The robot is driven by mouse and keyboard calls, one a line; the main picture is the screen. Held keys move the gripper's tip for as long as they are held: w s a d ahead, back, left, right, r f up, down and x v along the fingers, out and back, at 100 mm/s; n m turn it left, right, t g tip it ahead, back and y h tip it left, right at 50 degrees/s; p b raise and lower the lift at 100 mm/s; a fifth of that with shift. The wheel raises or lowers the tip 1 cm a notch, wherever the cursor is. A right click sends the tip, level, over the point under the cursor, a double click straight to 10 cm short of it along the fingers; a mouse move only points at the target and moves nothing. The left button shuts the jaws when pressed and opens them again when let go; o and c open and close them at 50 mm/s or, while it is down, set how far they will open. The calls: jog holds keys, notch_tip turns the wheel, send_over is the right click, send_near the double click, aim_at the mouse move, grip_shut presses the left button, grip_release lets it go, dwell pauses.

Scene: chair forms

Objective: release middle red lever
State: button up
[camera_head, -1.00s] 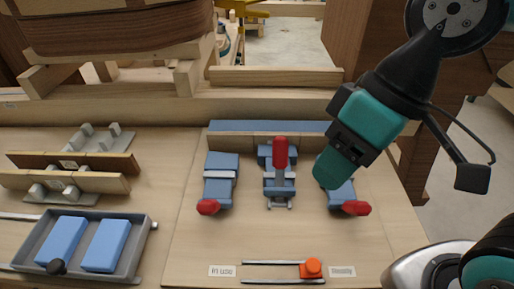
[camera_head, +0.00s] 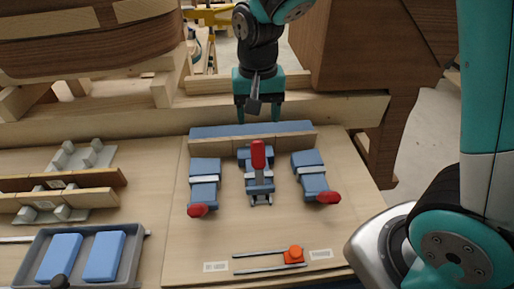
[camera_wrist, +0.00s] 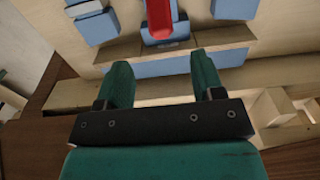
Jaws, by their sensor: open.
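The middle red lever (camera_head: 258,155) stands upright on its blue clamp (camera_head: 259,184), between two other clamps. In the wrist view the red lever (camera_wrist: 160,18) is at the top centre, beyond my fingertips. My gripper (camera_head: 259,117) is behind the clamps, above the blue bar (camera_head: 215,131), with its fingers pointing down. My gripper in the wrist view (camera_wrist: 158,68) has its two teal fingers apart with nothing between them. The left red lever (camera_head: 198,211) and right red lever (camera_head: 328,198) lie low toward the front.
Wooden blocks (camera_head: 285,141) line the front of the blue bar. An orange slider knob (camera_head: 294,253) sits on rails at the front. A grey tray (camera_head: 128,252) with blue blocks is at the left. The board between clamps and slider is clear.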

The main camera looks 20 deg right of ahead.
aim_at(257, 152)
notch_tip(257, 152, down, 11)
jog(key=shift+f+p, duration=0.2)
jog(key=shift+p, duration=0.7)
grip_shut()
jog(key=shift+a, duration=0.1)
